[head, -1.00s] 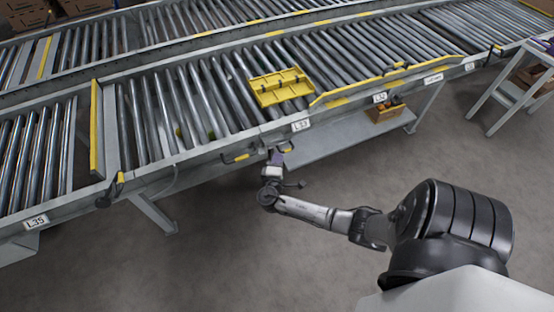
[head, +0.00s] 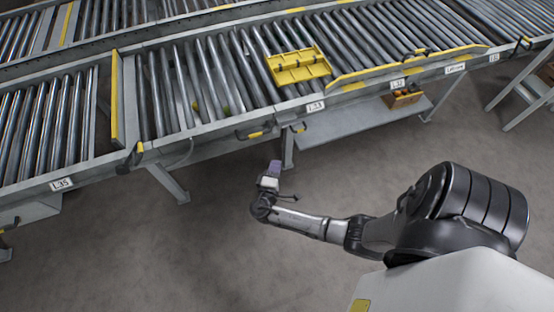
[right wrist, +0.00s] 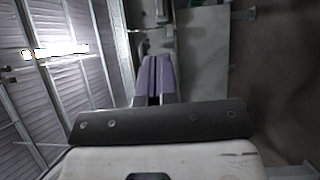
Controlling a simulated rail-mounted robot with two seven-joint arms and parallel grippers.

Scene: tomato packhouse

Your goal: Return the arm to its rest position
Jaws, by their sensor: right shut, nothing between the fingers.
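My right arm (head: 310,222) reaches in from the right in the head view, over the bare floor in front of the conveyor. My right gripper (head: 275,166) is at its end, apart from the conveyor's near edge and below it in the picture. In the right wrist view its two purple fingers (right wrist: 154,78) are together with nothing between them. My left gripper is not in either current view.
A roller conveyor (head: 215,118) with yellow side guards runs across the back. A yellow tray (head: 299,68) lies on its rollers. A low shelf (head: 345,124) with a small box (head: 402,98) is beneath. The grey floor (head: 150,255) is open in front.

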